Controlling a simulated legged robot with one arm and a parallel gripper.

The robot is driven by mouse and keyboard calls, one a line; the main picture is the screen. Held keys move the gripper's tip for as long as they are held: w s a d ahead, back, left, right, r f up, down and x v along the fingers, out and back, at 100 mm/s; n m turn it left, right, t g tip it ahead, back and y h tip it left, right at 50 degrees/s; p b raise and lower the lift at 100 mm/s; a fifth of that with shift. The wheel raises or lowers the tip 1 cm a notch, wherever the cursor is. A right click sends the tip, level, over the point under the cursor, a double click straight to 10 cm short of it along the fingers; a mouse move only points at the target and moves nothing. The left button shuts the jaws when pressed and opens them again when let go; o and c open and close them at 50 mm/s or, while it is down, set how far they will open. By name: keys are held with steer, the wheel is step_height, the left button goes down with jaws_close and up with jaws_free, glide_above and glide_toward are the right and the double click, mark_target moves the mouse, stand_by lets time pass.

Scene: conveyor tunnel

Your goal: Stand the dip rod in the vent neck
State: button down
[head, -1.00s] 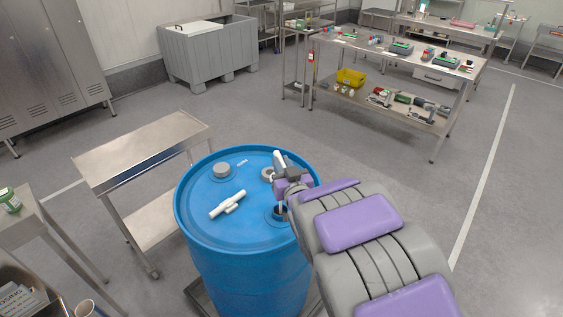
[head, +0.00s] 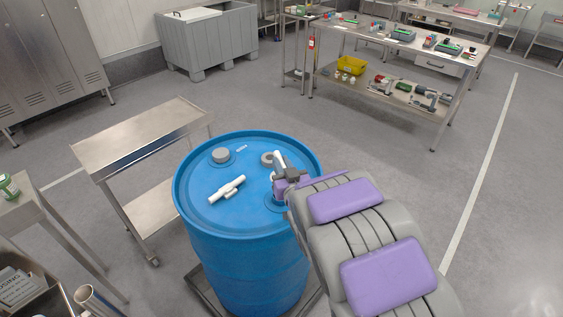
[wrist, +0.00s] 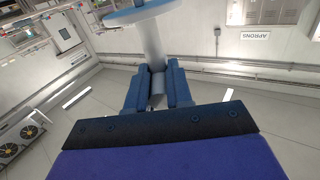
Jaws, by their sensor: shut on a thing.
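My gripper (head: 281,184) is shut on the dip rod, just above the blue drum's lid at its right side. The pale rod (wrist: 152,45) stands roughly upright between the fingers (wrist: 156,84) in the wrist view, with a blue-and-white disc (wrist: 138,12) higher on it.
The blue drum (head: 245,255) carries a grey cap (head: 221,155), a grey ring (head: 267,158) and a loose white pipe-like piece (head: 227,189) on its lid. A steel trolley (head: 140,135) stands to the left. A loaded workbench (head: 440,110) is behind right. Floor at right is clear.

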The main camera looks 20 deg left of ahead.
steer(key=shift+f, duration=0.3)
steer(key=shift+f, duration=0.1)
steer(key=shift+f+b, duration=0.6)
steer(key=shift+f, duration=1.4)
steer(key=shift+r, duration=0.1)
steer(key=c, duration=0.9)
jaws_free()
steer(key=shift+c, duration=0.2)
